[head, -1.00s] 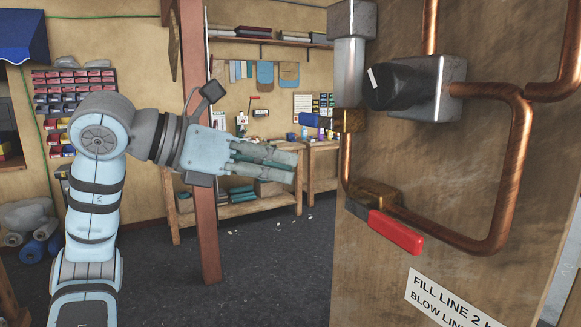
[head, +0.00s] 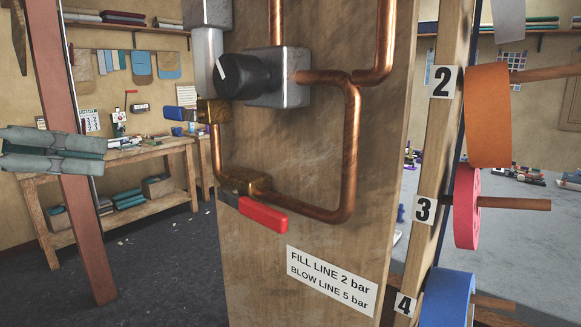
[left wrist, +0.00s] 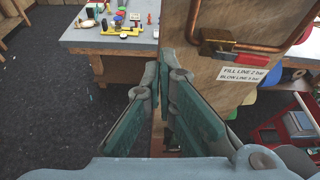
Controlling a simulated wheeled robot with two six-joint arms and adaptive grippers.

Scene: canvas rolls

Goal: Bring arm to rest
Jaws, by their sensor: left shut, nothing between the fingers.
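My left gripper (head: 100,156) reaches in from the left edge of the head view, its grey and teal fingers lying together and roughly level. The rest of that arm is outside the head view. In the left wrist view the left gripper (left wrist: 165,68) has its fingers meeting at the tips, with nothing between them. In the head view it is left of the wooden panel (head: 290,205), with a visual gap between. My right gripper is in neither view.
The panel carries copper pipes (head: 351,150), a black knob (head: 240,76), a red-handled valve (head: 262,214) and a blue-handled valve (head: 181,114). A reddish post (head: 80,225) stands behind my left gripper. Orange (head: 488,115), pink (head: 466,208) and blue (head: 447,298) rolls hang on pegs at right.

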